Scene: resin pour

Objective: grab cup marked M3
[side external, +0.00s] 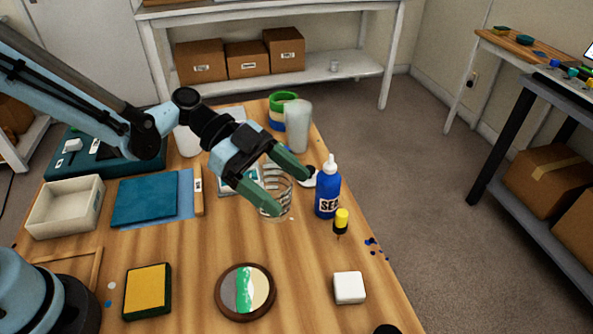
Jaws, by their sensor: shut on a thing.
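A clear cup (277,184) with pale ring lines stands near the middle of the table. My gripper (290,189) reaches over from the left, and its two green fingers are shut on the clear cup, one on each side. The fingers hide part of the cup. No M3 mark can be read on it, and I cannot tell whether its base touches the table.
A blue bottle (327,190) marked SEA stands close to the right of my gripper, with a yellow-capped dropper (341,221) before it. A frosted cup (298,125) stands behind. A round resin piece (244,291) and a white block (349,287) lie in front.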

